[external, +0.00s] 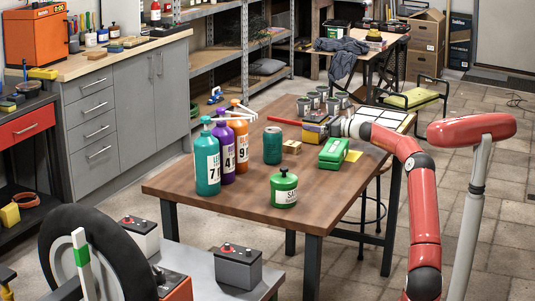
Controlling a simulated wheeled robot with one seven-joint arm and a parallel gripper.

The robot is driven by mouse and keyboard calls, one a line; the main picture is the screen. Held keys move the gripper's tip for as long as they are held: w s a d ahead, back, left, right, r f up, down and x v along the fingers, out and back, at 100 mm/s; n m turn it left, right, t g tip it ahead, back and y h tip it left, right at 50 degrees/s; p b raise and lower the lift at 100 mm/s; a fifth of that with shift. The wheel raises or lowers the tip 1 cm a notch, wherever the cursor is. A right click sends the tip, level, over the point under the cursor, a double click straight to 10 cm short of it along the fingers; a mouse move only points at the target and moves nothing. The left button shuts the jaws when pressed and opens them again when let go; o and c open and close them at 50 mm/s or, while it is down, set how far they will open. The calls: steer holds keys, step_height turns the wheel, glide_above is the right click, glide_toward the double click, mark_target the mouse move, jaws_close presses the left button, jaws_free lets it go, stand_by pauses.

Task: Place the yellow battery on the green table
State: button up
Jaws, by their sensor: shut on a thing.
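My gripper (326,127) is over the far part of the brown wooden table, at the end of my red and white arm. Red shows just above the battery; the fingers are too small to make out clearly. I cannot tell whether the battery touches the tabletop.
The wooden table (235,197) carries teal, purple and orange pump bottles (207,166), a teal can (272,145), a green canister (284,189), a green case (333,153) and several grey cans (322,100). Cardboard boxes (424,45) stand at the back.

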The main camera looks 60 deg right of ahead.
steer(key=shift+r, duration=0.1)
steer(key=o, duration=1.7)
steer(key=s+b, duration=0.2)
steer(key=s, duration=1)
